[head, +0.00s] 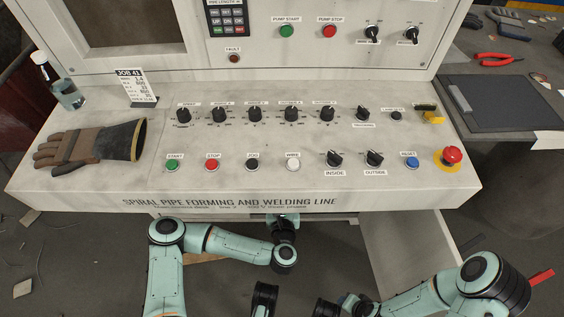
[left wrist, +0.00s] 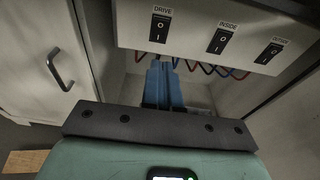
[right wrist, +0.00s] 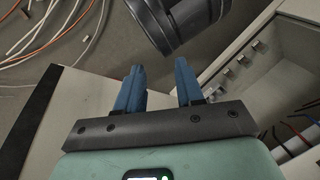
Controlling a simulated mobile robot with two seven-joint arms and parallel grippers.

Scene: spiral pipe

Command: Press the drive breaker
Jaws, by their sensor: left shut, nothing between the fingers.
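The drive breaker (left wrist: 160,27) is a black rocker marked O and I under a DRIVE label, at the top of the left wrist view. It sits on a pale panel inside an open cabinet. My left gripper (left wrist: 164,66) is shut and empty, with its blue fingertips just below the drive breaker in the picture. I see no clear contact, and which way the rocker is set is unclear. In the head view the left gripper is hidden under the console. My right gripper (right wrist: 158,66) is open and empty in the right wrist view, in front of the cabinet.
The INSIDE breaker (left wrist: 221,39) and another rocker (left wrist: 268,54) sit right of the drive breaker. Coloured wires hang behind the panel. A cabinet door with a handle (left wrist: 60,70) stands at left. The console (head: 90,180) overhangs this area and holds knobs, buttons and a glove (head: 90,146).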

